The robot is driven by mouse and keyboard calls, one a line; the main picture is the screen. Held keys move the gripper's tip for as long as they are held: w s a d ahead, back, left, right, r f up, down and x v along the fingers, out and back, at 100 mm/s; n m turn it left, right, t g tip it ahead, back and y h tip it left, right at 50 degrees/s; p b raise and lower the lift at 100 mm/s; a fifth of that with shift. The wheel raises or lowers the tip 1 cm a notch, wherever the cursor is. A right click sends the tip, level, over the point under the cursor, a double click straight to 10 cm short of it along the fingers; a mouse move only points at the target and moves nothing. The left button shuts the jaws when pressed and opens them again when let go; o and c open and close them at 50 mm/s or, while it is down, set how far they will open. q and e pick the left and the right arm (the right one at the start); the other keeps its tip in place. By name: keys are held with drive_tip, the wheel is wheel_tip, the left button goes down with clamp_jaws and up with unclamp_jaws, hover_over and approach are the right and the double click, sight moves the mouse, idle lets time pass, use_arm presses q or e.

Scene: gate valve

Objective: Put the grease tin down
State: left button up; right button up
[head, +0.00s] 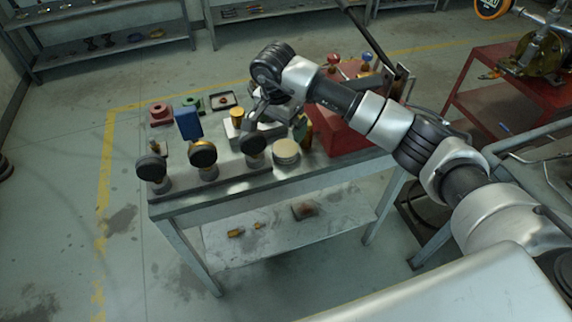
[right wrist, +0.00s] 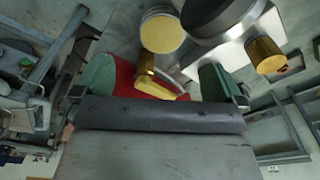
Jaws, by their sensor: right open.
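The grease tin (head: 286,152), a round tin with a pale cream lid, stands upright on the workbench near its front edge, right of the row of dark round-headed pieces. In the right wrist view the tin (right wrist: 162,32) shows lid up at the top, beyond the fingers and apart from them. My left gripper is out of view.
The grey bench (head: 240,191) also holds a blue box (head: 188,123), a red part (head: 160,113), a small black tray (head: 222,100) and a red toolbox (head: 345,135) close right of the tin. A red cart (head: 490,95) stands at the right.

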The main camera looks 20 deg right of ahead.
hover_over(285, 147)
drive_tip(key=a, duration=0.1)
drive_tip(key=f, duration=0.5)
drive_tip(key=shift+s+a+f, duration=0.1)
drive_tip(key=shift+s, duration=0.25)
drive_tip(key=shift+f+p, duration=0.4)
drive_tip(key=shift+f, duration=0.05)
drive_tip(key=f, duration=0.1)
drive_tip(key=d+f, duration=0.1)
drive_tip(key=f, duration=0.1)
drive_tip(key=shift+w+f+p, duration=0.15)
drive_tip(key=shift+f+p, duration=0.15)
drive_tip(key=shift+p, duration=0.05)
drive_tip(key=shift+w+d+f, duration=0.1)
drive_tip(key=shift+f, duration=0.45)
drive_tip(key=shift+c, duration=0.8)
drive_tip(key=c, duration=1)
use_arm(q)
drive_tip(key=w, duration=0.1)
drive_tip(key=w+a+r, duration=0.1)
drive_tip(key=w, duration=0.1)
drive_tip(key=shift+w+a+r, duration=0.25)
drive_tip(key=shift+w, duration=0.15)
use_arm(e)
drive_tip(key=shift+o, duration=0.2)
drive_tip(key=shift+r, duration=0.15)
